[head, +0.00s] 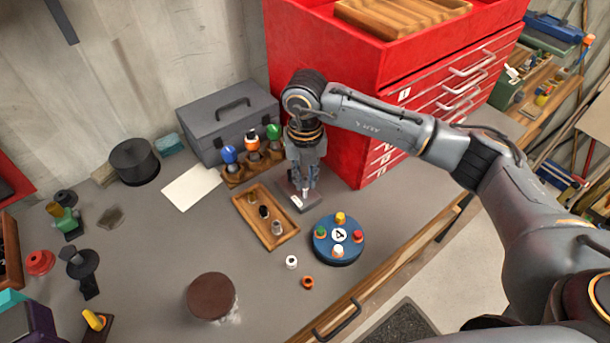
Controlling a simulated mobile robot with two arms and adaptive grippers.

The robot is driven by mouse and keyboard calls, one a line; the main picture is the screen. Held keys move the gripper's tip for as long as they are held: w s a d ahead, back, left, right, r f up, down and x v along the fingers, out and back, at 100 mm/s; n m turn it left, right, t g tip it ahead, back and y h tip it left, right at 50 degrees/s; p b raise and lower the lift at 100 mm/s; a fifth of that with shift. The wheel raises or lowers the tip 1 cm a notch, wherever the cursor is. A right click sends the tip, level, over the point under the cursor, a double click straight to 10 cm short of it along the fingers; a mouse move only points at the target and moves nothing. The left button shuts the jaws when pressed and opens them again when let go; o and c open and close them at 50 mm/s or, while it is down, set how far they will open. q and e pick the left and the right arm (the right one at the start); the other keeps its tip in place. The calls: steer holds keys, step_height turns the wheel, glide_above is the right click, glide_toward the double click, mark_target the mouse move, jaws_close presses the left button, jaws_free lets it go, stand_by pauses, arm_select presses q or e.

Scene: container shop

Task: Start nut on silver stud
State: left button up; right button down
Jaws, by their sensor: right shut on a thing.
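My right gripper (303,184) points straight down over a small grey block (301,203) on the bench. It is shut on a small nut that is mostly hidden between the fingertips. A pale silvery bit shows at the fingertips, right above the block; I cannot tell whether it is the silver stud or the nut, or whether the two touch. My left gripper is not in view.
A wooden tray (250,222) with small dark and silver pieces lies left of the gripper. A blue disc (325,247) with coloured knobs stands in front. A grey toolbox (215,122) and red cabinet (340,110) stand behind.

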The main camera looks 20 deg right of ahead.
mark_target(305, 187)
steer(key=shift+f+b, duration=1.35)
steer(key=shift+f, duration=0.35)
steer(key=m, duration=0.3)
steer(key=shift+m, duration=0.4)
steer(key=m, duration=0.4)
steer(key=shift+m, duration=2.3)
steer(key=m, duration=0.4)
steer(key=c, duration=1.2)
jaws_free()
